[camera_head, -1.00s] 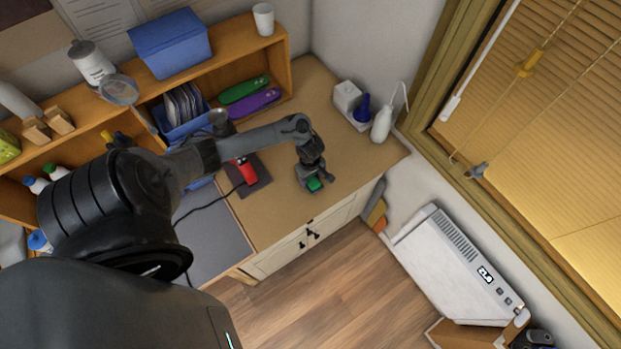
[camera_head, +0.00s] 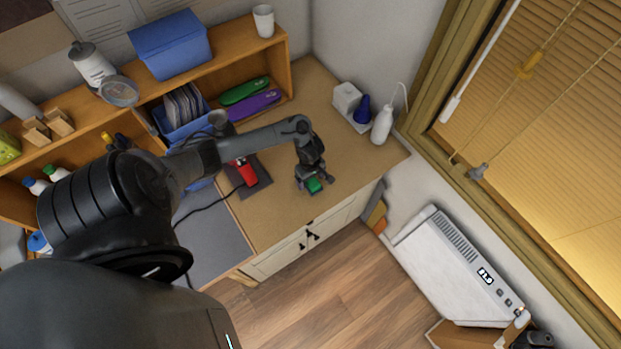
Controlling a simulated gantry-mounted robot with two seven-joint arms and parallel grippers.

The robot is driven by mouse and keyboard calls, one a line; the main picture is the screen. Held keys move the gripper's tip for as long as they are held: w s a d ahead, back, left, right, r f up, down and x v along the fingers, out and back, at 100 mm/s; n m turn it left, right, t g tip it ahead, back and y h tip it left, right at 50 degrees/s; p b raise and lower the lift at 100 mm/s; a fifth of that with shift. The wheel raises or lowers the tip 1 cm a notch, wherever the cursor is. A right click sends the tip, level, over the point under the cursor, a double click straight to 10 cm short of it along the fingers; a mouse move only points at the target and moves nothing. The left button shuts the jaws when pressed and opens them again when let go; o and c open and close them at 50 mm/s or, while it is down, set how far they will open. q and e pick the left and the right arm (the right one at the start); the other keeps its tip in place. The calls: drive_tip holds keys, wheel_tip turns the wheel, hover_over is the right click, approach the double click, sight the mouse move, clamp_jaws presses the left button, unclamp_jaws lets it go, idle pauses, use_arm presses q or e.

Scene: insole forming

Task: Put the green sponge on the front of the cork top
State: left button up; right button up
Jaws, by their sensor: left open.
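The green sponge (camera_head: 314,186) is a small green block on the front part of the cork top (camera_head: 272,218), near its front edge. My left gripper (camera_head: 315,183) is just above and around the sponge with its fingers open. The fingers partly hide the sponge, and I cannot tell whether they touch it. My right gripper is not in view.
A red tool (camera_head: 245,171) on a dark mat lies left of my gripper. A white bottle (camera_head: 382,125) and a tray with a blue bottle (camera_head: 362,108) stand at the back right. A wooden shelf (camera_head: 273,57) runs behind. The cork between is clear.

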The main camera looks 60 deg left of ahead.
sight(311, 180)
use_arm(q)
wheel_tip(311, 180, up, 11)
drive_tip(key=p, duration=0.6)
drive_tip(key=d+r+m+t+y, duration=0.1)
drive_tip(key=d+r+m+t, duration=0.15)
drive_tip(key=d+m, duration=1)
drive_tip(key=s+d+r+m+t+h, duration=0.1)
drive_tip(key=s+d+r+m, duration=0.7)
drive_tip(key=r, duration=0.5)
drive_tip(key=shift+s+d+m, duration=0.35)
drive_tip(key=shift+s+d, duration=0.75)
drive_tip(key=shift+s, duration=0.1)
